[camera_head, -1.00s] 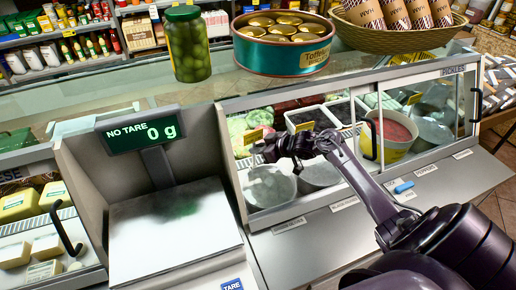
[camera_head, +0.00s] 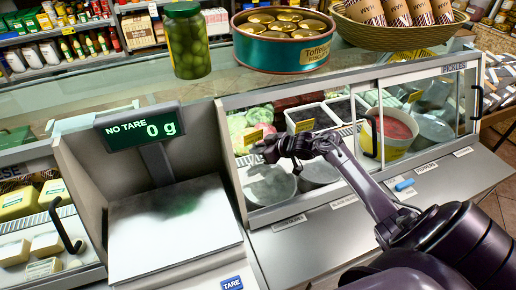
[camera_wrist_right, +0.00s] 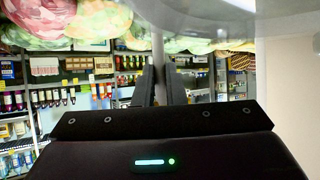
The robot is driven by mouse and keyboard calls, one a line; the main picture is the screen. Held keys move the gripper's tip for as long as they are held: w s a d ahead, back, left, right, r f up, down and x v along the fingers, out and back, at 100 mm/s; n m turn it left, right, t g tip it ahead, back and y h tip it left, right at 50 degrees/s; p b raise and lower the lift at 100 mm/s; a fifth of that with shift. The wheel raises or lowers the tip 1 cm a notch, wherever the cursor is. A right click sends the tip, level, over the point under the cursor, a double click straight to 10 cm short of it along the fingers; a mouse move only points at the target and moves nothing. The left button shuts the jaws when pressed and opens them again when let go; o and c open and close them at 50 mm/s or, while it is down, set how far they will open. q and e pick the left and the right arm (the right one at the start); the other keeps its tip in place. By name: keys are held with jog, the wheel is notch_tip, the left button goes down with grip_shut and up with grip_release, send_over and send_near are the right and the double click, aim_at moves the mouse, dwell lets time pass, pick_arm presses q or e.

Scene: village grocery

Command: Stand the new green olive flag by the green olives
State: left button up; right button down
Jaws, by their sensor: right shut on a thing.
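My right gripper (camera_head: 262,150) reaches through the open front of the glass case, over the steel bowls at its left end. In the right wrist view its fingers (camera_wrist_right: 162,85) are shut on a thin pale upright piece (camera_wrist_right: 158,55), seemingly the flag's stem. A small yellow flag (camera_head: 253,136) shows just above the fingertips in the head view; I cannot tell if it is the held one. Pale green food (camera_head: 240,122) lies behind it, but I cannot tell whether it is olives. A jar of green olives (camera_head: 187,48) stands on the counter top. My left gripper is out of view.
The scale (camera_head: 170,232) stands left of the case. Steel bowls (camera_head: 270,186), dark-filled trays (camera_head: 312,118) and a white-yellow tub (camera_head: 398,132) crowd the case. The sliding glass (camera_head: 425,110) closes its right part. A blue object (camera_head: 404,185) lies on the front ledge.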

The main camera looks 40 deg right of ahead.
jog(key=shift+f, duration=0.35)
dwell(0.5)
jog(key=c, duration=1.4)
grip_release()
jog(key=shift+c, duration=0.6)
jog(key=shift+s, duration=0.1)
jog(key=shift+s+d+p, duration=0.3)
jog(key=shift+s+p, duration=0.2)
jog(key=shift+s, duration=0.15)
jog(key=shift+s+d+p, duration=0.25)
jog(key=shift+s+p, duration=0.2)
jog(key=shift+s, duration=0.15)
